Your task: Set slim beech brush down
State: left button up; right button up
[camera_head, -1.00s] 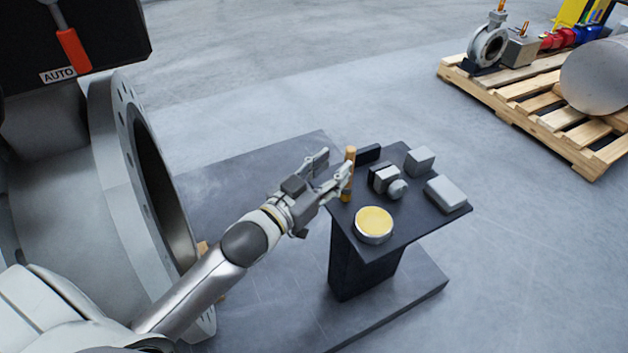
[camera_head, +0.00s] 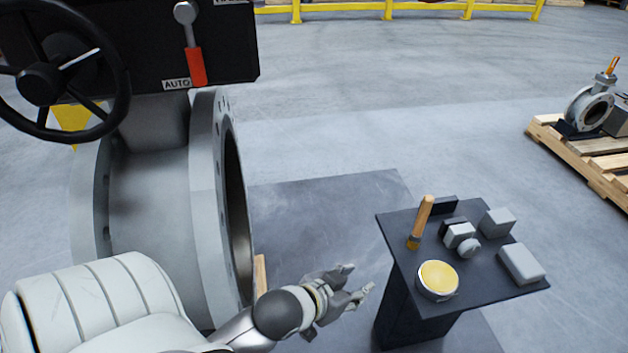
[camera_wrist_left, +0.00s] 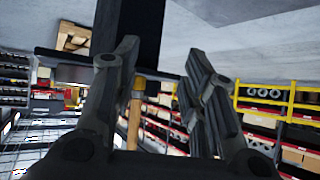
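My left gripper (camera_head: 358,281) is open and empty, to the left of the table and apart from the brush. In the left wrist view, my left gripper's fingers (camera_wrist_left: 160,75) are spread, and the brush handle (camera_wrist_left: 134,118) shows beyond them, close to one finger. My right gripper is in neither view.
A round tin with yellow contents (camera_head: 437,279), grey blocks (camera_head: 497,222) and a dark block (camera_head: 441,205) share the table. A large flanged valve body (camera_head: 150,200) stands at the left. A pallet (camera_head: 590,160) lies at the far right. The floor between is clear.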

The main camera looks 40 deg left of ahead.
pick_arm(q)
jog(key=s+f+g, duration=0.3)
jog(key=s, duration=0.4)
jog(key=s+d+f+g, duration=0.1)
jog(key=s+f+g, duration=0.3)
jog(key=s, duration=0.3)
jog(key=shift+y, duration=0.4)
jog(key=shift+w+f, duration=0.1)
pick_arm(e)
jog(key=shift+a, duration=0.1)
